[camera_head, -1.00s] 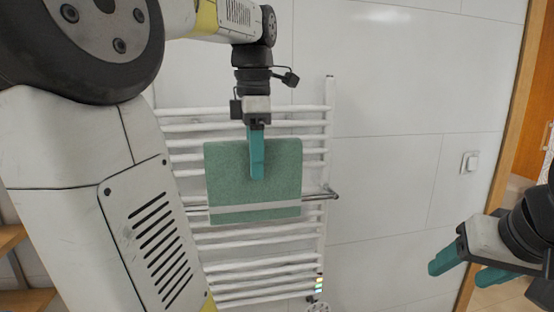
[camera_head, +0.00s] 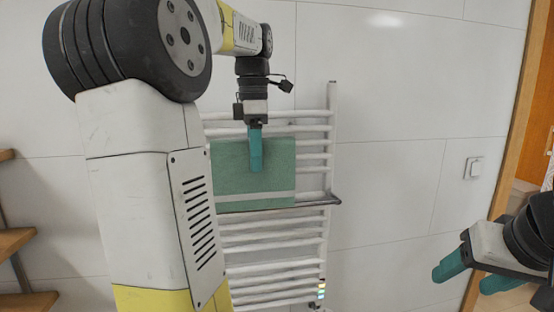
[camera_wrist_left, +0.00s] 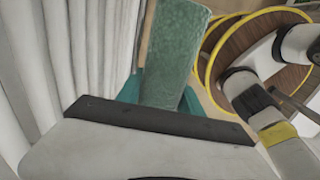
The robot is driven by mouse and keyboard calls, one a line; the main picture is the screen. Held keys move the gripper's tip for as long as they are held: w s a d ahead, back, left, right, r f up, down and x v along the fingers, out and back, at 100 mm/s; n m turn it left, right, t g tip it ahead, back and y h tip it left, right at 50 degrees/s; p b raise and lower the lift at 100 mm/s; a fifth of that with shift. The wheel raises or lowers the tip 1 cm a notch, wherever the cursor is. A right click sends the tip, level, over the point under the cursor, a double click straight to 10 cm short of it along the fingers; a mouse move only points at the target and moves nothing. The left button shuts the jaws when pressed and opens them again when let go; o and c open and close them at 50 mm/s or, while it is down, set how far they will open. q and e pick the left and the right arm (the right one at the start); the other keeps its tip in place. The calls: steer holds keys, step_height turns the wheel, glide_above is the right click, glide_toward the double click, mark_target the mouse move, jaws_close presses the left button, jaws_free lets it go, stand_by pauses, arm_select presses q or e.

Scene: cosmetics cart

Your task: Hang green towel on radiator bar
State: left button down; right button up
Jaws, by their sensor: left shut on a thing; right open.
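The green towel (camera_head: 230,165), with a pale stripe near its lower edge, hangs flat in front of the white radiator (camera_head: 316,226) in the head view. My left gripper (camera_head: 256,155) is shut on its upper middle from above. The metal radiator bar (camera_head: 325,201) juts out at the level of the towel's lower edge; whether the towel touches it is unclear. In the left wrist view the towel (camera_wrist_left: 172,45) extends from the teal fingers, beside the radiator tubes (camera_wrist_left: 75,45). My right gripper (camera_head: 474,272) is open and empty at the lower right.
A wall switch (camera_head: 474,168) sits on the tiled wall right of the radiator. A wooden door frame (camera_head: 512,130) stands at the right edge. Wooden shelves (camera_head: 14,240) are at the lower left. The wall between radiator and switch is clear.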

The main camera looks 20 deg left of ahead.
arm_select(q)
steer(key=w+a, duration=0.3)
steer(key=w, duration=0.2)
steer(key=shift+w+a+f, duration=0.1)
steer(key=shift+w+f, duration=0.05)
steer(key=shift+f, duration=9.05)
steer(key=c, duration=0.7)
jaws_free()
